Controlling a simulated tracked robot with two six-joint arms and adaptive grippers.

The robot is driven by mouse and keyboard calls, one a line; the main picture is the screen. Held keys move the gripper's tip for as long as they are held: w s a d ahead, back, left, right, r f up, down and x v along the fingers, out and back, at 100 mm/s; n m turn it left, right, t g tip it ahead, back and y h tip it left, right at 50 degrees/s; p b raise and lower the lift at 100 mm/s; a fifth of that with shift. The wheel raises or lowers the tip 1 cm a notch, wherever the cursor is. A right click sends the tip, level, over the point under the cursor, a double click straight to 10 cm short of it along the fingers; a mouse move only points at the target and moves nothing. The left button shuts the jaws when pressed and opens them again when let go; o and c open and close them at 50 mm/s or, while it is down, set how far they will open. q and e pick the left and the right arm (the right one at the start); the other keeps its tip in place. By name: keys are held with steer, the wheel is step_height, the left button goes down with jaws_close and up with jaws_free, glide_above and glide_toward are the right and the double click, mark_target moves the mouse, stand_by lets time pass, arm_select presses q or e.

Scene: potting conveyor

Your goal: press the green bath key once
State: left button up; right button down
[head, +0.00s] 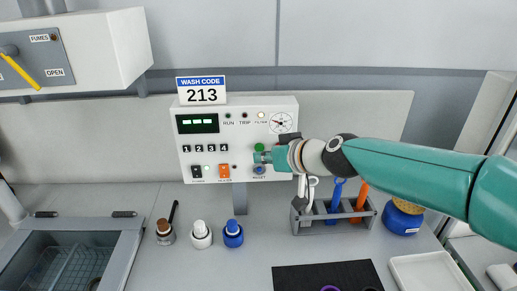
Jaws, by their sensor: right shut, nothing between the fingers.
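The white control panel (210,146) stands at the back wall, under a "WASH CODE 213" sign (201,91). A round green key (259,147) shows on its right half, just above the end of my right arm. My right gripper (262,157) is shut and empty in front of the panel, close below the green key. I cannot tell whether it touches the key or the panel. The gripper and wrist hide part of the panel's lower right. My left gripper is not in view.
The panel also has a small display (197,123), a dial (281,123), an orange switch (224,171) and a blue reset button (259,170). Bottles (201,235) and a tool rack (335,220) stand below. A sink (70,262) lies at left.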

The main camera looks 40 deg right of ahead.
steer(key=shift+w, duration=0.15)
stand_by(0.7)
steer(key=shift+w+d, duration=0.2)
steer(key=shift+w, duration=0.05)
steer(key=shift+w+d+b, duration=0.2)
steer(key=shift+w+b, duration=0.1)
stand_by(0.7)
steer(key=shift+r, duration=0.1)
steer(key=shift+s+a, duration=0.4)
steer(key=shift+s, duration=0.3)
steer(key=shift+s, duration=0.1)
steer(key=s+a, duration=0.1)
steer(key=s+p, duration=0.1)
steer(key=s+a, duration=0.1)
steer(key=s, duration=0.1)
steer(key=shift+a, duration=0.3)
